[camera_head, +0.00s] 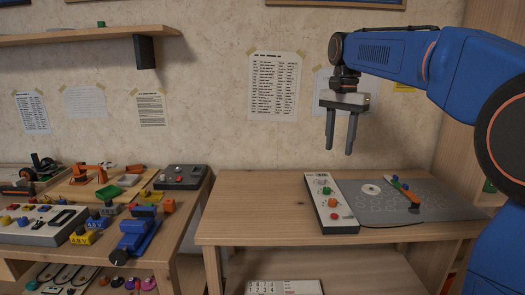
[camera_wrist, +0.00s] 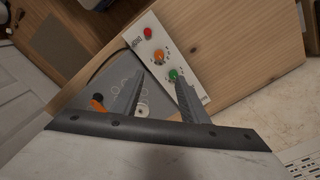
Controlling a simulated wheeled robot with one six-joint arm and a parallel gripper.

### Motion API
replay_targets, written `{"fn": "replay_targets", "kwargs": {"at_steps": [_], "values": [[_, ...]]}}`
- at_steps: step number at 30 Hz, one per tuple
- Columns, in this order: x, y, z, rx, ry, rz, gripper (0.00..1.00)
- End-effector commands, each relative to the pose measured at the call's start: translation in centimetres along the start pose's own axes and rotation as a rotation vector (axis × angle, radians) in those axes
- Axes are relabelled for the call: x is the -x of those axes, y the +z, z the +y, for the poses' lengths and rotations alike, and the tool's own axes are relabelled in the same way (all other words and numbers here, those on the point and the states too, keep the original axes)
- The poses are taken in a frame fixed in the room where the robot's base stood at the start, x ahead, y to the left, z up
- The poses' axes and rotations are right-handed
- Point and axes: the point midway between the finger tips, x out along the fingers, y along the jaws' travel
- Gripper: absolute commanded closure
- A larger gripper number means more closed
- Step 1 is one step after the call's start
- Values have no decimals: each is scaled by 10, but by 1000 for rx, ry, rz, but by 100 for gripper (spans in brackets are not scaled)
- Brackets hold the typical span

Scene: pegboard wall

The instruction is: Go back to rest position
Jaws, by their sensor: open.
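My gripper (camera_head: 340,133) hangs from my blue arm in the upper right of the head view. It is open and empty, its two grey fingers pointing down, well above the wooden table (camera_head: 250,205). In the wrist view, the fingers of my gripper (camera_wrist: 165,98) stand apart with nothing between them. Below lie a white control panel (camera_head: 320,190) with green, orange and red knobs, and a grey board (camera_head: 445,205). The panel (camera_wrist: 143,42) and part of the board (camera_wrist: 121,102) also show in the wrist view.
A coloured stick-like object (camera_head: 402,188) and a white disc (camera_head: 371,189) lie on the grey board. A crowded workbench (camera_head: 185,222) stands at the left, with a blue device (camera_head: 135,238) near its edge. A wooden shelf (camera_head: 90,36) is on the wall. The table's left part is clear.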

Motion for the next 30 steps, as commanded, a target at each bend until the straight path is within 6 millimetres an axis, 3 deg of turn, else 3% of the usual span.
{"fn": "replay_targets", "kwargs": {"at_steps": [17,23,30], "values": [[-10,21,39,94,-37,33,60],[-21,38,68,161,-62,60,60],[-52,71,122,298,-103,121,60]]}}
